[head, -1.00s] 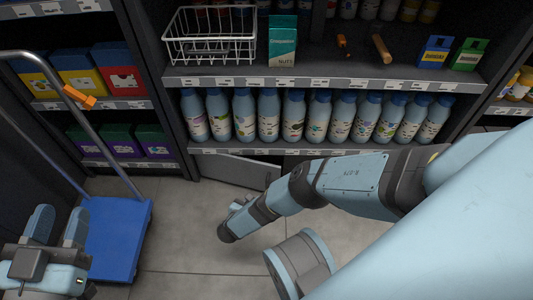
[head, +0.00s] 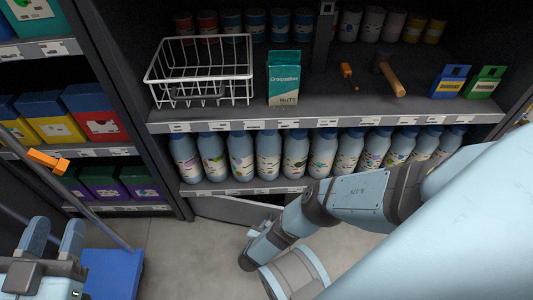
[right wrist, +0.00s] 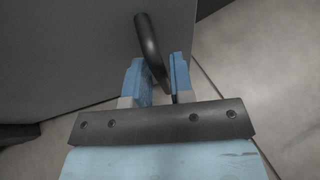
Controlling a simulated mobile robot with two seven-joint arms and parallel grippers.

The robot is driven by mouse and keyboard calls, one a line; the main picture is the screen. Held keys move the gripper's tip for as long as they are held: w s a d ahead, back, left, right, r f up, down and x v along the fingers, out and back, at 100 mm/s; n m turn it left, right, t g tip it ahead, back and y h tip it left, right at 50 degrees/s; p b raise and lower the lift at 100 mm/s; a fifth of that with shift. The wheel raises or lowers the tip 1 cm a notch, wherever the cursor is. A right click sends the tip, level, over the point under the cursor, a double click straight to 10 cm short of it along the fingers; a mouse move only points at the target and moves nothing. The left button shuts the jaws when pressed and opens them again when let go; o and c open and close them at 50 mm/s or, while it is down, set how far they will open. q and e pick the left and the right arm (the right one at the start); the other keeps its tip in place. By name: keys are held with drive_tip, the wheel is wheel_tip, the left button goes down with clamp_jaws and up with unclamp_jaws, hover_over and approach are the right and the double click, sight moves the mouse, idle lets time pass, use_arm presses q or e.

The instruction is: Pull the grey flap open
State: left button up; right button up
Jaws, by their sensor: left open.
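The grey flap (head: 236,210) is at the foot of the shelf unit in the head view. It stands ajar, angled out from the unit, and my right arm covers its right part. In the right wrist view the flap (right wrist: 75,55) fills the upper left, with a dark curved handle (right wrist: 148,42) on it. The right gripper is hidden in the head view. My left gripper (head: 54,236) is open and empty at the lower left.
A blue trolley (head: 112,272) with a metal rail stands at the left. Above the flap is a row of bottles (head: 240,155); the shelf over it holds a wire basket (head: 205,75), a teal carton (head: 284,78) and a hammer (head: 390,75). Bare floor lies before the flap.

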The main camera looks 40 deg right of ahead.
drive_tip(key=shift+w+d+f, duration=0.15)
drive_tip(key=shift+d, duration=0.15)
clamp_jaws()
drive_tip(key=shift+a, duration=0.15)
